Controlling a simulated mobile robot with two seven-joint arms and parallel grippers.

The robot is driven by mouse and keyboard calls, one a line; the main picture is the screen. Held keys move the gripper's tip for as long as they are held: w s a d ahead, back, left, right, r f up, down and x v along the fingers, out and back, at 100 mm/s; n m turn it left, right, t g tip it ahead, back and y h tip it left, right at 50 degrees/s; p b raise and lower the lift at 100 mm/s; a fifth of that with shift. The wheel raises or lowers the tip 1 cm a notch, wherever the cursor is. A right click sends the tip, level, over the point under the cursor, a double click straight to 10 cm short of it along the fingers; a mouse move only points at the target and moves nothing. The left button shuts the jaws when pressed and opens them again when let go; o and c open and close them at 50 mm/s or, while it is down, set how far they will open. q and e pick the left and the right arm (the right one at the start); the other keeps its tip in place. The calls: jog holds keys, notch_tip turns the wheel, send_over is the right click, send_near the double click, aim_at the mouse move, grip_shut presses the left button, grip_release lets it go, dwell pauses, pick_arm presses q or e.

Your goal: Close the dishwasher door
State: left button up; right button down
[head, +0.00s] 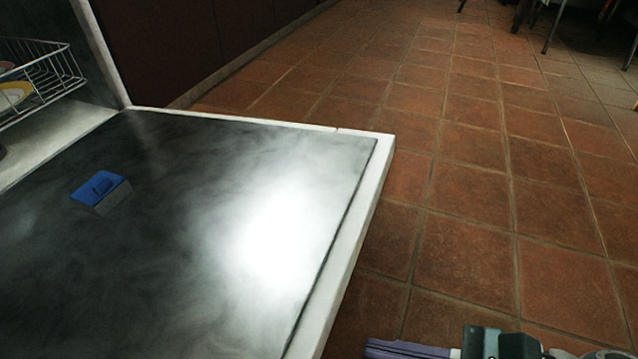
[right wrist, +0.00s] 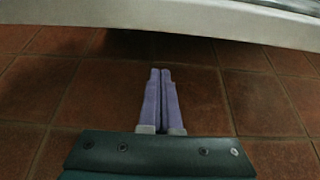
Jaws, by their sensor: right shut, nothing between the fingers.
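The dishwasher door (head: 190,240) lies folded down, its dark shiny inner face up with a white rim around it. A blue detergent-dispenser latch (head: 98,190) sits on its inner face. My right gripper (head: 372,348) is at the bottom edge of the head view, over the floor just right of the door's outer edge. In the right wrist view its purple fingers (right wrist: 161,72) are shut together with nothing between them. They point toward the dark gap under the pale door edge (right wrist: 200,25), apart from it in the picture. My left gripper is out of view.
A wire dish rack (head: 45,75) with a yellow-and-white dish (head: 14,94) shows inside the dishwasher at the left. Dark cabinet fronts (head: 190,40) run behind the door. The tiled floor (head: 490,190) to the right is clear, with furniture legs at the far top right.

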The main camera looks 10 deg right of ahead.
pick_arm(q)
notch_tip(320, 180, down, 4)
jog(key=b, duration=0.3)
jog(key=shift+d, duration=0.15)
pick_arm(e)
jog(key=f+x, duration=0.1)
jog(key=x, duration=0.5)
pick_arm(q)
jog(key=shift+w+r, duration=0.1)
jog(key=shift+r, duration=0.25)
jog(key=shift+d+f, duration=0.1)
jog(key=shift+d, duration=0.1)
pick_arm(e)
jog(key=r, duration=0.5)
jog(key=shift+w, duration=0.25)
